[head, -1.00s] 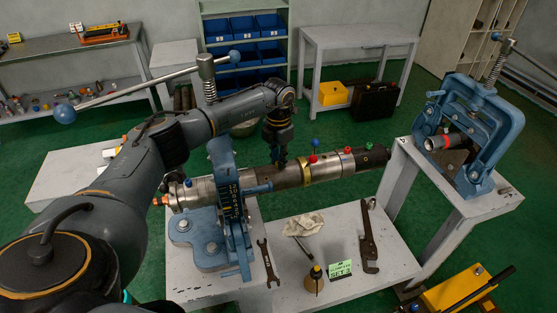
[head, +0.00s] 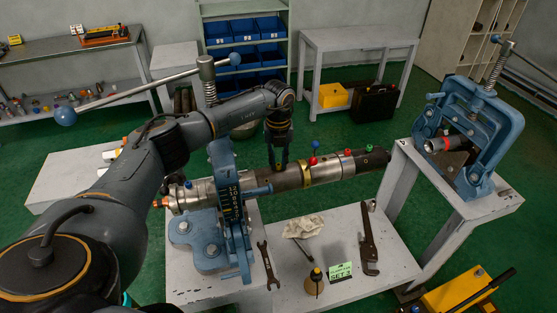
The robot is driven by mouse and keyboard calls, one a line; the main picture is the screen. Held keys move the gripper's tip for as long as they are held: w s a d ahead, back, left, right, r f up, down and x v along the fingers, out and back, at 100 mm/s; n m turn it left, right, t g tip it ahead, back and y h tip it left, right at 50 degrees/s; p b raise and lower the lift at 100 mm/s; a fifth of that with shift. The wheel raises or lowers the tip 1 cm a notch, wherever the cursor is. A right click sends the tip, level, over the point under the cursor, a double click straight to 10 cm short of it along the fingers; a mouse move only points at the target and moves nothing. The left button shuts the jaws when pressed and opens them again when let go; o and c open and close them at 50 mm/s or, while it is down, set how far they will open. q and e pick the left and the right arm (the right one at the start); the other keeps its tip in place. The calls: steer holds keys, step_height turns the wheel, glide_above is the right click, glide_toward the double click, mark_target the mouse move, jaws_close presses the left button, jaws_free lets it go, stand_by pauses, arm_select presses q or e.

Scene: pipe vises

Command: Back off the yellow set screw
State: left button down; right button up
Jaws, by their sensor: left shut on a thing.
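The long metal pipe assembly (head: 341,166) lies level through the near blue vise (head: 224,160). It has a yellow band (head: 307,174) and small knobs on top: a blue one (head: 314,145), a red one (head: 313,160), a second red one (head: 348,153) and a green one (head: 369,148). My left gripper (head: 279,166) points down at the top of the pipe, left of the yellow band. It is shut on a small part there. That part is hidden by the fingers; by its place it appears to be the yellow set screw. My right gripper is not in view.
The near vise's long handle (head: 135,94) sticks out above my left arm. A wrench (head: 268,264), a pipe wrench (head: 369,240), a cloth (head: 303,225) and an oil can (head: 314,283) are on the bench below. A second blue vise (head: 470,130) stands to the right.

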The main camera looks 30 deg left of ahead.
arm_select(q)
steer(key=n+p, duration=0.1)
steer(key=n, duration=0.4)
steer(key=shift+s+f+n, duration=0.1)
steer(key=shift+n, duration=0.2)
steer(key=n+p, duration=0.1)
steer(key=n, duration=0.3)
steer(key=n+p, duration=0.2)
steer(key=n, duration=0.3)
steer(key=shift+s+d, duration=0.1)
steer(key=n+p, duration=0.2)
steer(key=n, duration=0.2)
steer(key=shift+f+n, duration=0.15)
steer(key=shift+n, duration=0.15)
